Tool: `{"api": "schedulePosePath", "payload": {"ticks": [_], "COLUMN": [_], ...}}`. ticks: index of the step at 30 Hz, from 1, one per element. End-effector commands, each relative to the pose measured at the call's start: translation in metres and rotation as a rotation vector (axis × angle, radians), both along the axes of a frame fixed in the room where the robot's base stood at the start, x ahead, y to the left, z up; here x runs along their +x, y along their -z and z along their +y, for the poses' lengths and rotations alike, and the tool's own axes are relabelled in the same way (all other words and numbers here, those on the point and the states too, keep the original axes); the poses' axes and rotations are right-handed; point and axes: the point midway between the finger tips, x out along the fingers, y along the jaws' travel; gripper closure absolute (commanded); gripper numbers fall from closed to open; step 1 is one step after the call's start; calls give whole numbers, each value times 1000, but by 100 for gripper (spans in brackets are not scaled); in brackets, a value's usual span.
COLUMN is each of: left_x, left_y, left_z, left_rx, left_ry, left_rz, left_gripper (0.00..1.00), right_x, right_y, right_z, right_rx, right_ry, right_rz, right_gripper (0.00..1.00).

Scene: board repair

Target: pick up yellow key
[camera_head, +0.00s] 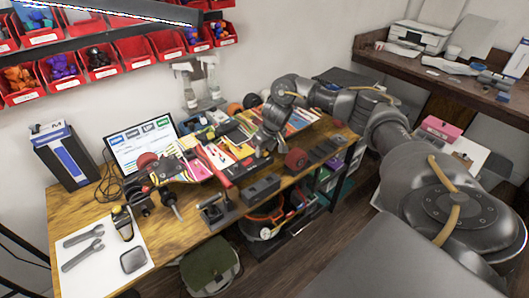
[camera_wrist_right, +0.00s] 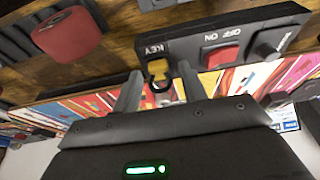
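The yellow key (camera_wrist_right: 158,70) shows in the right wrist view on a dark control panel (camera_wrist_right: 230,38), beside the printed word KEY. My right gripper (camera_wrist_right: 160,76) is open, with one finger on either side of the key. A small gap shows between the key and each finger. In the head view, my right gripper (camera_head: 266,146) reaches down over the workbench, and the key cannot be made out there. My left gripper is not in view.
The wooden workbench (camera_head: 190,228) is crowded around my right gripper. A white mat (camera_head: 108,262) with wrenches lies at the left. Red bins (camera_head: 135,52) hang above.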

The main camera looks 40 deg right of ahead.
Motion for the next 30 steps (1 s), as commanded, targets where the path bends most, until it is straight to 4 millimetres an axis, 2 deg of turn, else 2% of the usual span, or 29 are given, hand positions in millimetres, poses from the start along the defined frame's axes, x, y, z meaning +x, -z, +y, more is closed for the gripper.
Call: {"api": "schedulePosePath", "payload": {"ticks": [1,9,17,23,27,30], "left_x": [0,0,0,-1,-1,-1], "left_y": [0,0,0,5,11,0], "left_z": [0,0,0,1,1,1], "left_rx": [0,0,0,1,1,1], "left_ry": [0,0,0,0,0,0], "left_rz": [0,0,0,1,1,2], "left_gripper": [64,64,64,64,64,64], "right_x": [0,0,0,1,1,-17], "right_y": [0,0,-1,-12,-34,-58], "right_z": [0,0,0,0,0,5], "right_rx": [0,0,0,1,1,-3], "right_ry": [0,0,0,1,-1,-4], "right_rz": [0,0,-1,-3,-6,-5], "right_gripper": [64,100,100,100,100,100]}}
